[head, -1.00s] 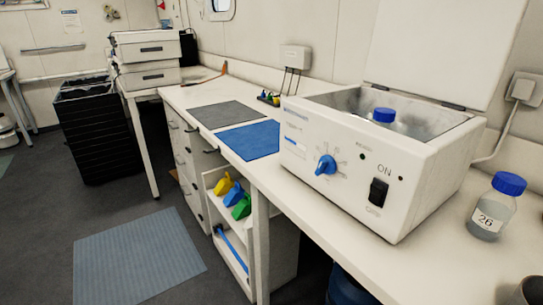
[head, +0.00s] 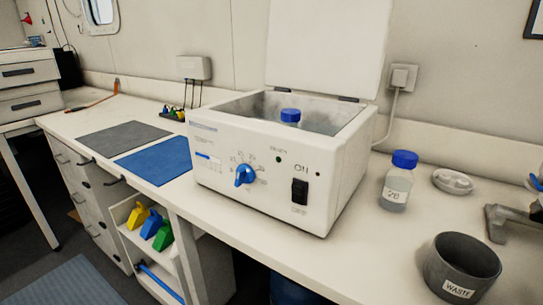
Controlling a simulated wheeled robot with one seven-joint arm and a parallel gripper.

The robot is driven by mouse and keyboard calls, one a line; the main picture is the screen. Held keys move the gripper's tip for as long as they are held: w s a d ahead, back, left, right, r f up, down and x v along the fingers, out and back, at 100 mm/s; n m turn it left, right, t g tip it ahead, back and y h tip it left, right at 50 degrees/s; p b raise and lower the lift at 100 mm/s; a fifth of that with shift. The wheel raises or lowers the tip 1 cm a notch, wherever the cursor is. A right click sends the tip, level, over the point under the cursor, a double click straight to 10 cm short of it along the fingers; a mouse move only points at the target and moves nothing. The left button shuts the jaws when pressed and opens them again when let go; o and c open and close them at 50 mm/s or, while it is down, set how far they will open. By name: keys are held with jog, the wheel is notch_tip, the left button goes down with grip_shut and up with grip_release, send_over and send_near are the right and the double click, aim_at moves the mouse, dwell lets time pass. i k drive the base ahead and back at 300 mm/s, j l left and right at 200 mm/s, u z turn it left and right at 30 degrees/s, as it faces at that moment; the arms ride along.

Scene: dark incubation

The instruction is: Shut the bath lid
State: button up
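The white water bath (head: 262,175) stands on the bench in the middle of the head view, with a blue dial and a black ON switch on its front. Its flat white lid (head: 328,45) stands open, upright at the back on two dark hinges. A bottle with a blue cap (head: 290,115) sits inside the bath, its lower part hidden by the front wall. My gripper is not in view.
Grey (head: 124,136) and blue (head: 155,163) mats lie left. A power cable runs behind the bath to a wall socket (head: 402,78).

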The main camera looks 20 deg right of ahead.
aim_at(337, 49)
jog(key=i+j, duration=0.6)
jog(key=j, duration=0.25)
jog(key=i+j, duration=0.6)
jog(key=j, duration=0.25)
